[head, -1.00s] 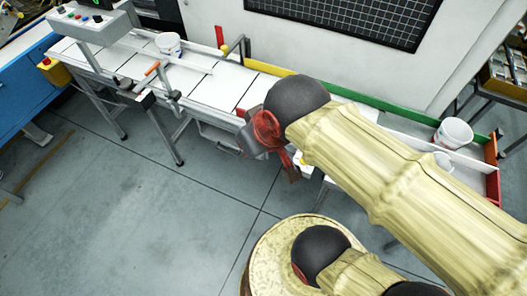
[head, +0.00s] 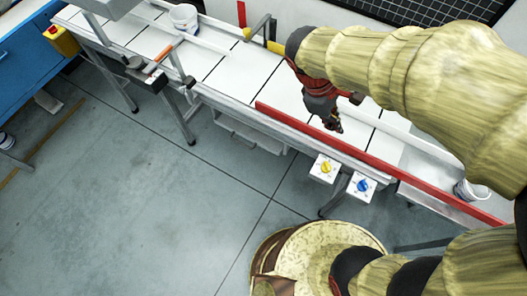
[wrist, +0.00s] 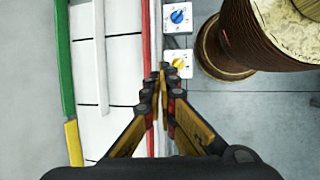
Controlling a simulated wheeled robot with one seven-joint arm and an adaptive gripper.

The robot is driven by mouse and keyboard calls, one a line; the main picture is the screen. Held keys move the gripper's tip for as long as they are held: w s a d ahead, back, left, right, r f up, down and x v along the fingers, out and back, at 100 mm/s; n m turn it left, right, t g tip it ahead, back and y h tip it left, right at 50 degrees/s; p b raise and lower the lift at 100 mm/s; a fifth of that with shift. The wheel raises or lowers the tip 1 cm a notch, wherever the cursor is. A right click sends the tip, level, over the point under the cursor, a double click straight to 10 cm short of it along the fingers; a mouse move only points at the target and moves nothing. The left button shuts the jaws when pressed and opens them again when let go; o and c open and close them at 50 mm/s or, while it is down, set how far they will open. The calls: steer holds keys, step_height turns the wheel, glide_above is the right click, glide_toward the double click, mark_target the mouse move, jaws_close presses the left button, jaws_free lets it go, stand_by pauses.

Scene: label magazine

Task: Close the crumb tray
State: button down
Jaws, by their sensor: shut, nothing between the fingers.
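A grey metal tray (head: 250,135), which looks like the crumb tray, sits low under the front edge of the white conveyor in the head view. Its far part is hidden beneath the conveyor, and I cannot tell how far out it stands. My gripper (head: 338,127) is shut and empty, pointing down, to the right of the tray and higher. The tray is not clearly visible in the wrist view.
The white conveyor (head: 245,75) has a red front rail (head: 370,155). Boxes with a yellow knob (head: 325,168) and a blue knob (head: 361,187) hang at its front. Floor at the left front is open.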

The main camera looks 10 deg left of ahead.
steer(key=w+a+f+n+t+h+b, duration=0.1)
steer(key=w+a+f+n+t+h, duration=0.25)
steer(key=a+f+n, duration=0.65)
steer(key=w+a+f+n+t+h, duration=0.2)
steer(key=a+f+n+h, duration=0.2)
steer(key=a+f+n, duration=0.55)
steer(key=s+a+f+n+t+y, duration=0.2)
steer(key=s+f+n+t, duration=0.15)
steer(key=f+n, duration=0.35)
steer(key=s+a+f+n+t+y+b, duration=0.15)
steer(key=f+n+t, duration=0.25)
steer(key=f, duration=0.6)
steer(key=s+a+f+n+t+y, duration=0.2)
steer(key=s+a+f+n+t, duration=0.1)
steer(key=f+n, duration=0.4)
steer(key=m+b, duration=0.1)
steer(key=b, duration=0.1)
glide_toward(268, 146)
steer(key=w+r, duration=0.1)
steer(key=w+d+r, duration=0.1)
steer(key=w+r, duration=0.1)
steer(key=w, duration=0.1)
steer(key=shift+w+d+r, duration=0.15)
steer(key=shift+d+r, duration=0.05)
steer(key=shift+d, duration=0.2)
steer(key=b+x, duration=0.1)
steer(key=x, duration=0.4)
steer(key=shift+w+d, duration=0.1)
steer(key=shift+w, duration=0.05)
steer(key=shift+r, duration=0.1)
